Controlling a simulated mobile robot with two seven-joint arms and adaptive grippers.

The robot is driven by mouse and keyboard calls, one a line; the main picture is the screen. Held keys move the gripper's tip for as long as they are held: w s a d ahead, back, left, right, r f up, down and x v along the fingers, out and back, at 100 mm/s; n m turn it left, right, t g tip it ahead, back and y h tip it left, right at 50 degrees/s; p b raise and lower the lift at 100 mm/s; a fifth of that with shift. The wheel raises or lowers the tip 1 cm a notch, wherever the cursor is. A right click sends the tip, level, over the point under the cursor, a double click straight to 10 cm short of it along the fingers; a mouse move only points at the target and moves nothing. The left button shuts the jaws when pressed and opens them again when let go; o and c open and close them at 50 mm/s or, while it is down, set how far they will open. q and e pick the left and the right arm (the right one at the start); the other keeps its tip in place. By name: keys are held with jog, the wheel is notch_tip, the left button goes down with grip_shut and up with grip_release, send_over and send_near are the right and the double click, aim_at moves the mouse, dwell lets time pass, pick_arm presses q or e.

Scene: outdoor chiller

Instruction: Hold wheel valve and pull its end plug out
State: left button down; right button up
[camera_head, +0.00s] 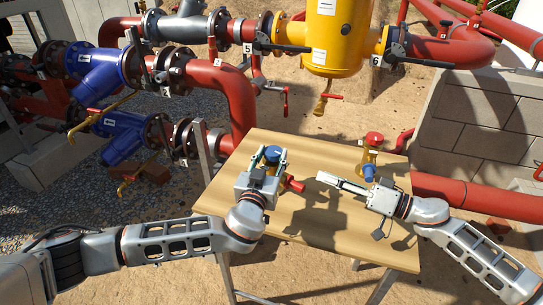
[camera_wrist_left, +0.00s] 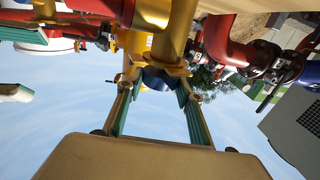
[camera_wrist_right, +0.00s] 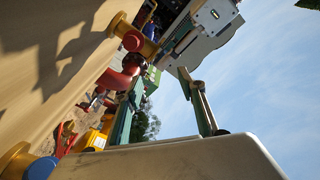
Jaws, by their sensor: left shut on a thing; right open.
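A brass wheel valve with a blue handwheel (camera_head: 273,153) and a red end plug (camera_head: 293,185) is on the wooden table. My left gripper (camera_head: 270,158) is shut on this valve around its blue wheel; the wheel (camera_wrist_left: 157,79) also shows between the fingers in the left wrist view. The red plug (camera_wrist_right: 132,41) points toward my right side in the right wrist view. My right gripper (camera_head: 333,183) is open and empty, right of that plug and apart from it. A second brass valve with a red handwheel (camera_head: 373,138) and a blue plug (camera_head: 369,171) stands behind my right gripper.
The wooden table (camera_head: 320,232) has free room at its front. Red pipes (camera_head: 238,95) and a yellow vessel (camera_head: 333,40) stand behind it. A block wall (camera_head: 480,125) and a low red pipe (camera_head: 475,195) are at right.

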aim_at(304, 190)
jog(key=f+m, duration=0.1)
jog(key=f, duration=0.1)
jog(key=s+f+m+t, duration=0.1)
jog(key=f+m, duration=0.1)
jog(key=s+f+m+h, duration=0.1)
jog(key=f+m, duration=0.1)
jog(key=shift+s+d+f, duration=0.1)
jog(key=shift+d+f, duration=0.25)
jog(key=shift+d, duration=0.05)
jog(key=shift+x, duration=4.95)
jog(key=shift+d, duration=0.1)
grip_shut()
